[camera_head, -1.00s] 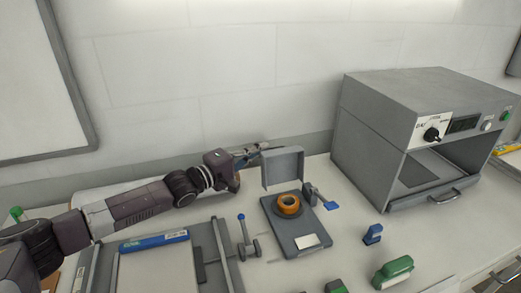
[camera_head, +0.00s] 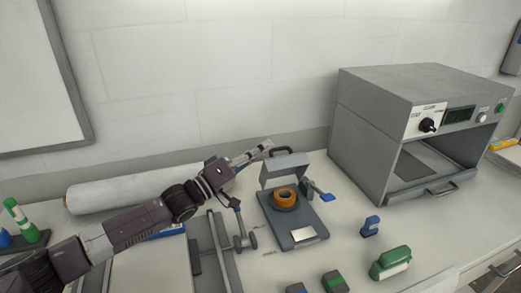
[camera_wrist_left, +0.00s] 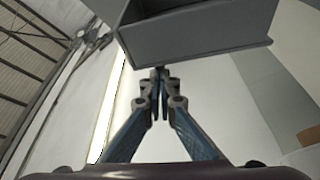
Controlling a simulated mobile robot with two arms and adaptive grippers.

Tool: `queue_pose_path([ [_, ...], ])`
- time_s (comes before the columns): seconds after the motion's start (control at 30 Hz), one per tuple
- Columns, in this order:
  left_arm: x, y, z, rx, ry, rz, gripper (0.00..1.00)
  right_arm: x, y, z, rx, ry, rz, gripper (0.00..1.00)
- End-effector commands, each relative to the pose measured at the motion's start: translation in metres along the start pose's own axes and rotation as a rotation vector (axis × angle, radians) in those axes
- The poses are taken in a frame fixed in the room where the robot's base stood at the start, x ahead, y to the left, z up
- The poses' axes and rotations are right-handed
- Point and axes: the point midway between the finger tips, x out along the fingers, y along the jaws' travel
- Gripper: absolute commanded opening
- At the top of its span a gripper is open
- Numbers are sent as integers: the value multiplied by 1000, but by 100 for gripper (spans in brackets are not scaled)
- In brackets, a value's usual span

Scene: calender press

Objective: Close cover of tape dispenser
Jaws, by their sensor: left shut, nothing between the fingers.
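The tape dispenser has a flat grey base (camera_head: 307,218) on the table, with an orange tape roll (camera_head: 285,196) on it. Its grey box-like cover (camera_head: 285,170) is hinged at the back and partly lowered, tilted forward over the roll and still clear of it. A dark handle (camera_head: 281,150) stands on the cover. My left gripper (camera_head: 267,144) is shut and empty, just behind and left of the cover. In the left wrist view the shut fingertips (camera_wrist_left: 161,76) are right by the cover's edge (camera_wrist_left: 200,48); contact is unclear. My right gripper is not in view.
A grey press machine (camera_head: 400,130) stands at the right. A white roll (camera_head: 120,190) lies behind my left arm. A small lever with a blue tip (camera_head: 325,197) sits beside the dispenser. Blue and green items (camera_head: 390,263) stand in front.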

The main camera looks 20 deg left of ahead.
Motion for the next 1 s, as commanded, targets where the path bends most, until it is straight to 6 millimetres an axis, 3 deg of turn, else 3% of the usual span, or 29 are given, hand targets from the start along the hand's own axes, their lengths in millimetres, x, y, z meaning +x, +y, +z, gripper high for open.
queue_pose_path([
  [0.27, -10, 10, 23, 215, -1, 91, 0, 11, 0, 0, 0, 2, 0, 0],
  [1.0, -18, 14, 42, 207, -1, 87, 0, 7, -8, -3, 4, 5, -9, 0],
])
